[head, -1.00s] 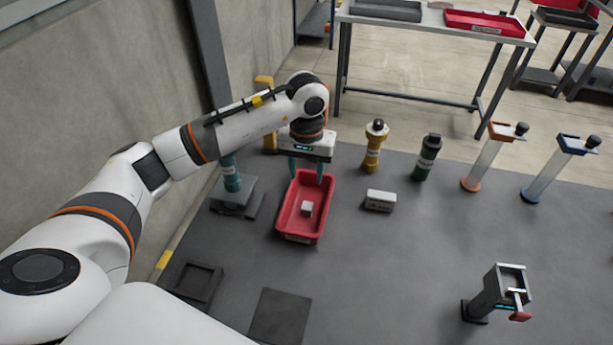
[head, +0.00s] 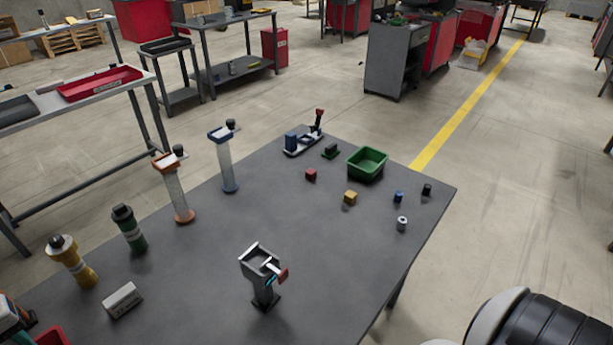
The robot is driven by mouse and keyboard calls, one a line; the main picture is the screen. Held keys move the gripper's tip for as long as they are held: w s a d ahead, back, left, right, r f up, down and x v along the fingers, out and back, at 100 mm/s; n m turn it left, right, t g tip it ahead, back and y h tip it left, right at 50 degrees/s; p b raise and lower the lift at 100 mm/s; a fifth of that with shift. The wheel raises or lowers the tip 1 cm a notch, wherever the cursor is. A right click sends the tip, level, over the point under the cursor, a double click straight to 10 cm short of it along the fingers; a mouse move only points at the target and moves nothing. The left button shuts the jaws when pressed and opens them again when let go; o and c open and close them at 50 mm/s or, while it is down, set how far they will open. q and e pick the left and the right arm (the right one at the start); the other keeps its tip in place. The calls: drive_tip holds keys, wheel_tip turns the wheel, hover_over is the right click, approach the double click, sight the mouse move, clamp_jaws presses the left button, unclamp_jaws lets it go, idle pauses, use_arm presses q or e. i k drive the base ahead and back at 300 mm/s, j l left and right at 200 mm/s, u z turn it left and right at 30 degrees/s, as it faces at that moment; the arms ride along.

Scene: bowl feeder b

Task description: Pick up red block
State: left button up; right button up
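A small red block (head: 311,175) lies on the dark table (head: 200,270), left of the green bin (head: 367,163) and in front of a small dark green part (head: 330,151). Nothing touches the block. Only a bit of my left gripper's body (head: 8,316) shows at the lower left edge, beside the red bin (head: 52,338) and far from the block. Its fingers cannot be made out. Part of my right arm shows at the lower right, but its gripper is out of view.
A yellow block (head: 350,197), a blue block (head: 398,196), a black block (head: 427,190) and a grey cylinder (head: 402,224) lie right of the red block. A dispenser stand (head: 262,276) stands nearer. Clear tube holders (head: 227,165) stand left. The table's right edge is close to the cylinder.

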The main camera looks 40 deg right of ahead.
sight(310, 174)
drive_tip(key=i+l+z, duration=0.1)
drive_tip(key=l, duration=0.3)
drive_tip(key=i+l+z, duration=0.1)
drive_tip(key=l, duration=0.3)
drive_tip(key=i+l+z, duration=0.1)
drive_tip(key=l, duration=0.3)
drive_tip(key=i+l+z, duration=0.15)
drive_tip(key=l, duration=0.25)
drive_tip(key=i+l+z, duration=0.1)
drive_tip(key=l, duration=0.25)
drive_tip(key=i+l+z, duration=0.1)
drive_tip(key=l, duration=0.25)
drive_tip(key=i+l+z, duration=0.1)
drive_tip(key=i+l, duration=0.15)
drive_tip(key=l, duration=0.1)
